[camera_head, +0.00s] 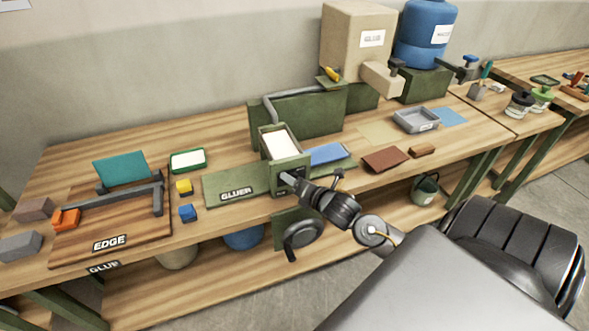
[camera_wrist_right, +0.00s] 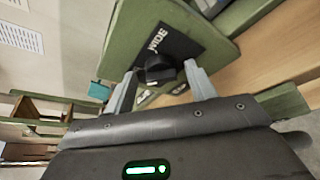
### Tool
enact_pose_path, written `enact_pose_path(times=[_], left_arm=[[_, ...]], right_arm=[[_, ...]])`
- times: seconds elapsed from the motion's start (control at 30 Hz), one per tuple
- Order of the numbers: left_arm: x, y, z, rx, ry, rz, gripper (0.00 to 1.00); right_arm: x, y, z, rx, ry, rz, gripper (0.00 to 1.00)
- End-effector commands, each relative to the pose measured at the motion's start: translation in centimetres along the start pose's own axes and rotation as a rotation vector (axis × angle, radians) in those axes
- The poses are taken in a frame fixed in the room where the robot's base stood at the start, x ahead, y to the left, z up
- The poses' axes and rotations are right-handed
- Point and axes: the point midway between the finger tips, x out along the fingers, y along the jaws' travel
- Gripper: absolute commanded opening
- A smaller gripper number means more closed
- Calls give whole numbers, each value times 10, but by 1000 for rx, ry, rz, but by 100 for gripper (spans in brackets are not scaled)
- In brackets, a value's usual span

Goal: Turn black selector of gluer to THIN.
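The green gluer (camera_head: 287,174) stands mid-table, with a pale block in its open top and a GLUER label on its green base. In the right wrist view, its front panel (camera_wrist_right: 150,20) has a black plate reading WIDE and a black selector (camera_wrist_right: 158,68) below it. My right gripper (camera_wrist_right: 160,80) is open, with one finger on each side of the selector; small gaps seem to show. In the head view my right gripper (camera_head: 288,180) is at the gluer's front and hides the selector. The selector's exact setting is unclear. My left gripper is out of view.
An EDGE board (camera_head: 115,225) with a dark frame lies at left, near yellow and blue cubes. A blue pad (camera_head: 328,154), a brown sheet (camera_head: 385,160) and a grey tray (camera_head: 416,120) lie to the right.

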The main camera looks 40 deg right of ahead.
Motion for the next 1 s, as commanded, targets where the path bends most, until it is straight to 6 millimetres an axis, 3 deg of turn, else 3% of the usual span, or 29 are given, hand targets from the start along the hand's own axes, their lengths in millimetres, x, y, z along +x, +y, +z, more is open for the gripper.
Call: enact_pose_path(times=[0.37,0.8,1.0], left_arm=[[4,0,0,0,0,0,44],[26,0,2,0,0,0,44],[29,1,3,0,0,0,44]], right_arm=[[-10,-3,-3,0,3,-4,55],[-89,-2,-3,0,4,-3,55],[-105,-1,-1,0,2,-1,55]])
